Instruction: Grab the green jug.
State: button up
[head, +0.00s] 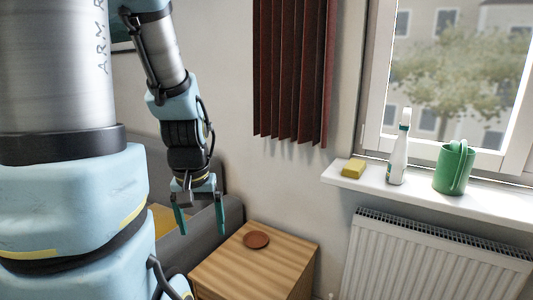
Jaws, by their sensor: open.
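The green jug (453,169) stands upright on the white windowsill (400,189) at the right of the head view. Its handle shows on the side towards me. My gripper (201,222) hangs fingers down left of the middle, with its two green fingers apart and nothing between them. It is well to the left of the jug and lower in the picture, in front of the sofa and left of the wooden cabinet.
A white spray bottle (398,158) stands left of the jug, and a yellow sponge (353,168) lies further left on the sill. A radiator (430,262) is below the sill. A brown dish (256,240) lies on the wooden cabinet (282,262). A dark red curtain (293,70) hangs above.

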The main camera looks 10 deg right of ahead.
aim_at(455, 161)
jog(key=l+z, duration=0.1)
jog(key=l, duration=0.55)
jog(key=l+z, duration=0.15)
jog(key=l, duration=0.45)
jog(key=i, duration=0.05)
